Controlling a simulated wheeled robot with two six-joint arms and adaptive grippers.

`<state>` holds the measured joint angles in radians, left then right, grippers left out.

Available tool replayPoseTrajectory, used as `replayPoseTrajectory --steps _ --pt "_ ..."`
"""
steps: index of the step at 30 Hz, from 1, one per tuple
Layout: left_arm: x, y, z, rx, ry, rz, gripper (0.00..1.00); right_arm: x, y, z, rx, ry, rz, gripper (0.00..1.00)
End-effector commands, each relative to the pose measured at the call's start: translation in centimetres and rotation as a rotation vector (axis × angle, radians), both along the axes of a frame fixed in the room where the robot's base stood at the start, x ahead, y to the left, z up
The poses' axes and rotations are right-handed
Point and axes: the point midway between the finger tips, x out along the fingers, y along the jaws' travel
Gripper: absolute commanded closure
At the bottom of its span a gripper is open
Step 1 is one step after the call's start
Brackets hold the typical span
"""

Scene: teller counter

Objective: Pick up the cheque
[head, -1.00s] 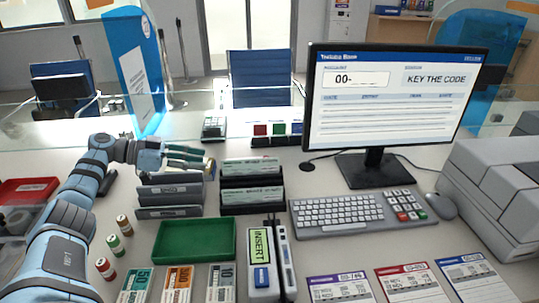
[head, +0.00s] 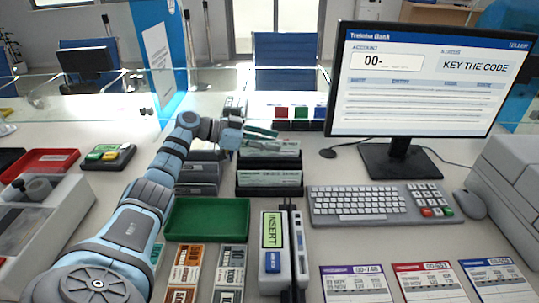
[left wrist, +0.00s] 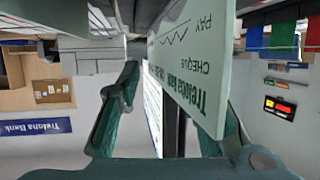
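The cheque (head: 270,148) is a pale green slip standing upright in the rear slot of a black rack (head: 240,190). It also shows large and upside down in the left wrist view (left wrist: 195,65), with "CHEQUE" and "PAY" legible. My left gripper (head: 258,133) is at the cheque's upper left edge. In the left wrist view its fingers (left wrist: 180,105) are apart, with the cheque between them, close to the right finger and with a gap to the left one. Whether that finger touches it, I cannot tell. My right gripper is not in view.
Another slip (head: 270,180) stands in the rack's front slot. Grey holders (head: 198,189) stand left of it, a green tray (head: 207,220) in front, and a monitor (head: 428,95) and keyboard (head: 365,204) to the right. A glass screen (head: 90,105) runs behind.

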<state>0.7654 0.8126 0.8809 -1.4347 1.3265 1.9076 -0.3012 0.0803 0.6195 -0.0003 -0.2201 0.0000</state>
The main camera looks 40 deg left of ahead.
Motion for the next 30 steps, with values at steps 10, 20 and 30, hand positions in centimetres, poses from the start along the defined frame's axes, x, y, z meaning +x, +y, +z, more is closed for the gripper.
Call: replayPoseTrajectory --steps 10,20,30 --pt "0.2 -0.2 -0.1 0.001 0.001 0.001 0.86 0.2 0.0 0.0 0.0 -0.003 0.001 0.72" --pt "0.2 -0.2 -0.1 0.0 0.001 0.0 1.0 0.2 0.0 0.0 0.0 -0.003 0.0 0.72" --pt "0.2 -0.1 1.9 0.001 -0.001 0.001 1.0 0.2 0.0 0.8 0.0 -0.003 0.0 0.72"
